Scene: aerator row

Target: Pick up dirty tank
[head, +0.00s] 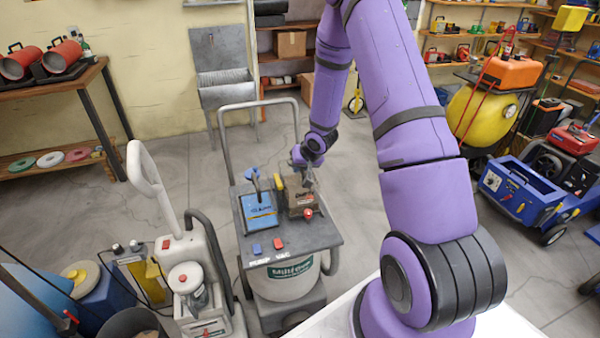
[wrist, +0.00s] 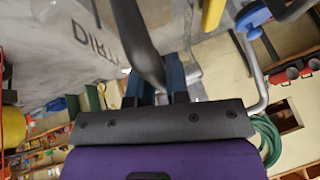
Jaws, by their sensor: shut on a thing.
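The dirty tank (head: 303,200) is a brownish box with red marks on the right part of the grey machine's top. In the wrist view its grey side with the letters "DIRT" (wrist: 92,38) fills the upper left. My gripper (head: 309,178) is at the tank's upper right side. In the wrist view my gripper (wrist: 155,88) is shut on the tank's dark curved handle (wrist: 143,45). The tank looks upright. I cannot tell whether its bottom touches the machine.
A blue tank (head: 260,212) stands close left of the dirty tank. A pale upright cleaner (head: 184,262) stands at left.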

